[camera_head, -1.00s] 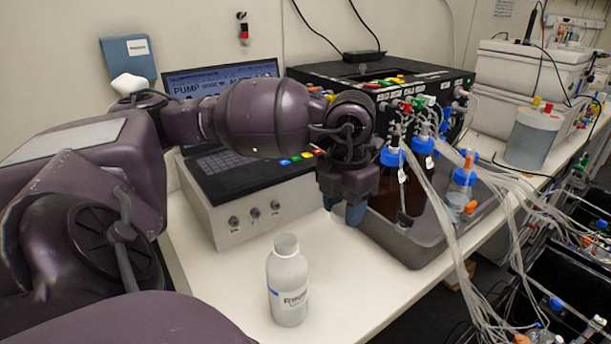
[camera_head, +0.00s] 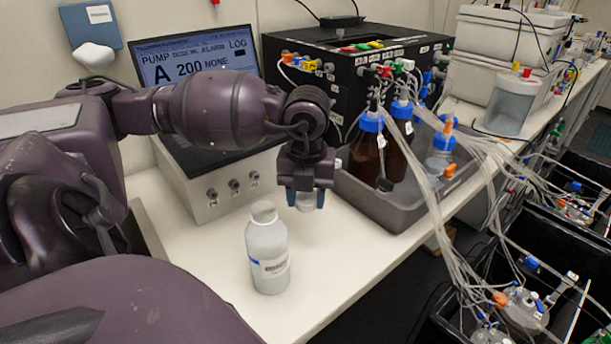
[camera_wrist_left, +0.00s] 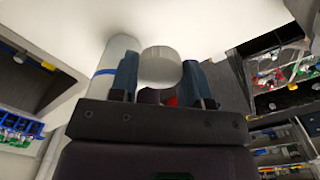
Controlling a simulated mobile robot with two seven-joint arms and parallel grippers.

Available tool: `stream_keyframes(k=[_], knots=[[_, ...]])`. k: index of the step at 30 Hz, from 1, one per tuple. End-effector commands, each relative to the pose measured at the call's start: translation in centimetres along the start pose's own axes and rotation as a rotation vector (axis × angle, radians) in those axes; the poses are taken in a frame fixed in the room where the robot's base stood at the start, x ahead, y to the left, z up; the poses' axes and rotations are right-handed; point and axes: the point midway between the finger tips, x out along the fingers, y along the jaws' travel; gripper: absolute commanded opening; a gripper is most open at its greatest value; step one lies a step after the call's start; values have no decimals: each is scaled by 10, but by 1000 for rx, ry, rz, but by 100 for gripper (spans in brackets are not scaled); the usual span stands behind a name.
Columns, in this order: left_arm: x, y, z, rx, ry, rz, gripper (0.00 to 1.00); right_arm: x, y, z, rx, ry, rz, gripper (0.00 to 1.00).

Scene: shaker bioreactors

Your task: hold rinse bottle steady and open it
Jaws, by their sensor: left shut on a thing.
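The rinse bottle (camera_head: 267,258) is pale grey-white with a blue mark and a printed label. It stands upright on the white bench, left of and in front of my left gripper. Its narrow top faces up; whether it is open is hard to tell now. My left gripper (camera_head: 305,198) points down, with its blue-grey fingers shut on a small round whitish cap (camera_wrist_left: 160,68), apart from the bottle. In the left wrist view the cap sits between the fingertips, and the bottle (camera_wrist_left: 118,50) shows behind the left finger. My right gripper is not in view.
A grey tray (camera_head: 385,212) with brown blue-capped bottles stands right of the gripper. Behind are a console with a screen (camera_head: 200,62) and a black pump box (camera_head: 345,70). Many clear tubes (camera_head: 455,190) hang over the bench's right edge. The bench front is clear (camera_head: 315,285).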

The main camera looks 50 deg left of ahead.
Motion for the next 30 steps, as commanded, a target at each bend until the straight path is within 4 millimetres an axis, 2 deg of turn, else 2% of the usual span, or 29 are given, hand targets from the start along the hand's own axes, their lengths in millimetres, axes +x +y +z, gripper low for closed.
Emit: stream_keyframes(k=[1, 3, 7, 16, 24, 30], knots=[[14, 0, -1, 0, 6, 1, 15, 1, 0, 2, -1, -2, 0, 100], [29, 0, -1, 0, 6, 2, 15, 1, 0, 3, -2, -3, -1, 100], [51, 0, 0, 0, 3, 1, 15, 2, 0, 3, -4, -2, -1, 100], [74, 0, 0, 0, 3, 0, 15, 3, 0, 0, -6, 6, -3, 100], [115, 0, -1, 0, 3, 1, 15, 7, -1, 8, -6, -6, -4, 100], [122, 0, 0, 1, 0, -1, 15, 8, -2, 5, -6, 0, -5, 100]])
